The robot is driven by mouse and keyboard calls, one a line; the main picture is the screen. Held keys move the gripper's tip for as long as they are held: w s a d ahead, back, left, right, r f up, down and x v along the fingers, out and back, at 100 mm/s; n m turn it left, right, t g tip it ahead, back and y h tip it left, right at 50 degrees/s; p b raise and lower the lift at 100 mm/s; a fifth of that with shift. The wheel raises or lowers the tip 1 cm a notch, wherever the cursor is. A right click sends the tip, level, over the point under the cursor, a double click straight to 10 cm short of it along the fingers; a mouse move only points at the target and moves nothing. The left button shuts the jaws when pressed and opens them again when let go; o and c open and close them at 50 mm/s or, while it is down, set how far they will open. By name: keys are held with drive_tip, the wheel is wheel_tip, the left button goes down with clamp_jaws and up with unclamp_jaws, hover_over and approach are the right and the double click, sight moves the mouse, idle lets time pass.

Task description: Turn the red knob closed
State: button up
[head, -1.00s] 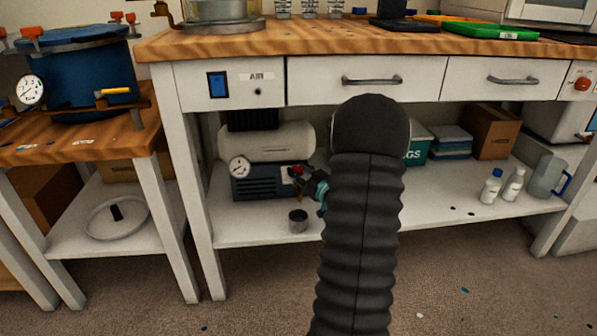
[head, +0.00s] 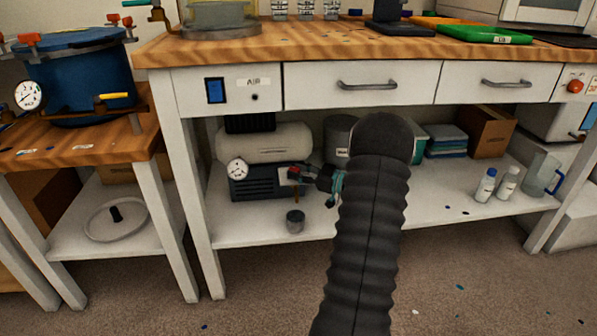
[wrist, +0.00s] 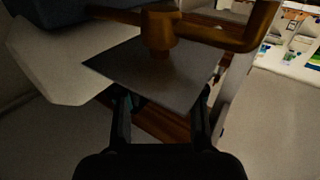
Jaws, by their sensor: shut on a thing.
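The red knob (head: 294,172) is a small red spot at the front right of the air compressor (head: 265,184), on the shelf under the bench. My gripper (head: 307,174) reaches it from the right in the head view, with its fingertips at the knob, and is shut on it. My thick dark arm rises in front of the shelf. In the wrist view my two dark fingers (wrist: 160,95) reach up to a dark flat plate (wrist: 150,72). A brass-brown pipe fitting (wrist: 160,32) stands beyond them. The knob itself is hidden or too dark to make out there.
A pressure gauge (head: 237,169) sits left of the knob. A small grey cup (head: 295,221) stands in front of the compressor. The bench drawers (head: 360,84) hang above. White bottles (head: 485,185) and a clear jug (head: 540,173) stand at the right of the shelf.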

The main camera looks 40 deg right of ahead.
drive_tip(key=shift+r, duration=0.1)
drive_tip(key=o, duration=1.1)
drive_tip(key=shift+o, duration=0.2)
drive_tip(key=v, duration=1.2)
